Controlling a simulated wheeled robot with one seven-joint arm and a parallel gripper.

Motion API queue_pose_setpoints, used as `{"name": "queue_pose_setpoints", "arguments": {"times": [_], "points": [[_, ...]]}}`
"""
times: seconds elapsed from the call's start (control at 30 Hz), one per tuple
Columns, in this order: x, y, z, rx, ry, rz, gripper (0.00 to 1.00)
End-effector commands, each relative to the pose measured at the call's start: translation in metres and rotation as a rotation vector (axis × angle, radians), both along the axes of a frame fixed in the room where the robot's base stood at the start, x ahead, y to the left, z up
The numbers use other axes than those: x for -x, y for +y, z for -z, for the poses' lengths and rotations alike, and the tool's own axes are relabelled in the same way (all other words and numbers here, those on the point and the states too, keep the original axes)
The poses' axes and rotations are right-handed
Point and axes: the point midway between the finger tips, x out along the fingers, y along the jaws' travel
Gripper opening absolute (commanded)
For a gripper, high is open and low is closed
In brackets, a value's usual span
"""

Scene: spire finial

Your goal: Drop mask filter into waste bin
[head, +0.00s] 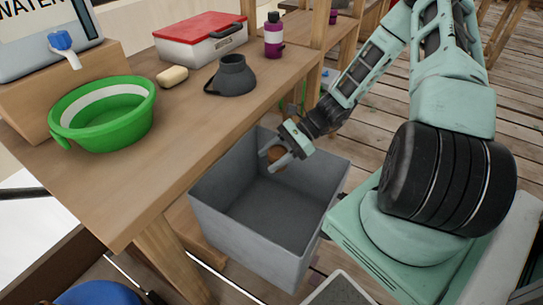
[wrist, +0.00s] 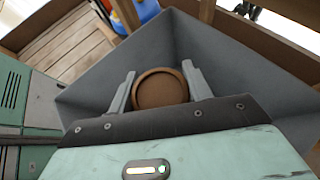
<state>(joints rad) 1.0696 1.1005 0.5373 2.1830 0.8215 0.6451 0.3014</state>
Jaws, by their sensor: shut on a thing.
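The mask filter (wrist: 160,88) is a small round brown disc with a raised rim. My gripper (wrist: 160,85) is shut on it, with one grey finger on each side. In the head view my gripper (head: 277,160) holds the brown filter (head: 276,154) over the grey waste bin (head: 212,213), near its back part. The bin is a square open box standing on the floor beside the table, and it also shows in the wrist view (wrist: 230,62). The part of the bin floor that I see looks empty.
A wooden table (head: 160,165) stands left of the bin. It carries a green basin (head: 103,140), soap (head: 172,76), a dark grey mask-like piece (head: 232,76), a red and white case (head: 200,40) and a purple bottle (head: 273,38). A blue round object (head: 98,293) is at lower left.

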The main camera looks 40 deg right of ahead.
Motion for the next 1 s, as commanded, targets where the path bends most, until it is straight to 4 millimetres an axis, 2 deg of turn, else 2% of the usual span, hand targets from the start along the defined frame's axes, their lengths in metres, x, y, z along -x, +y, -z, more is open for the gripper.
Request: {"name": "queue_pose_setpoints", "arguments": {"times": [0.03,0.33,0.5,0.77,0.8,0.83,0.87,1.0], "points": [[0.000,0.000,0.011,0.000,0.000,0.000,0.27],[0.000,0.000,0.043,0.000,0.000,0.001,0.27],[0.000,0.000,0.050,0.000,0.000,0.001,0.27],[0.000,0.000,0.048,0.000,0.000,0.001,0.27],[0.000,0.000,0.048,0.000,0.000,0.001,0.60],[0.000,0.000,0.048,0.000,0.000,0.001,0.69],[0.000,0.000,0.048,0.000,0.000,0.001,0.75],[0.000,0.000,0.048,0.000,0.000,0.001,0.75]]}}
